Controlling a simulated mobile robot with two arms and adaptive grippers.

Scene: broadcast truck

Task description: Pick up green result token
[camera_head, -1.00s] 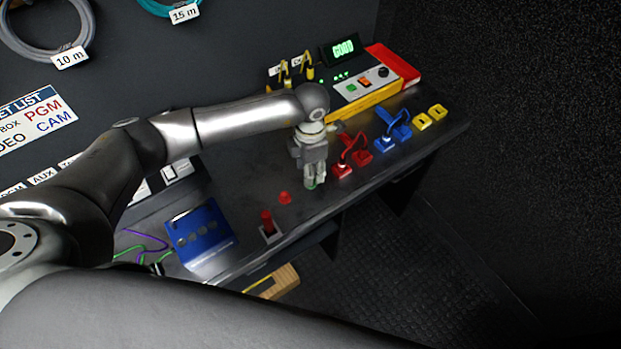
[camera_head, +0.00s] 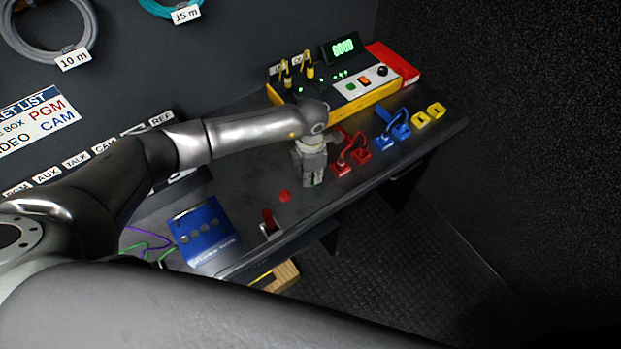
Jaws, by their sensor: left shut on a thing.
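My left gripper (camera_head: 313,181) points down over the front part of the dark bench, just left of the red connectors. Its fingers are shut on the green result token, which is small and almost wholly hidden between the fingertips. I cannot tell clearly whether the token still touches the bench top. My right gripper is not in view.
A red round piece (camera_head: 284,196) and a red switch (camera_head: 268,219) are left of the gripper. Red (camera_head: 352,156) and blue (camera_head: 394,131) cabled connectors and yellow blocks (camera_head: 428,116) stand right. A yellow-sided tester (camera_head: 358,101) is behind; a blue box (camera_head: 203,233) lies left.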

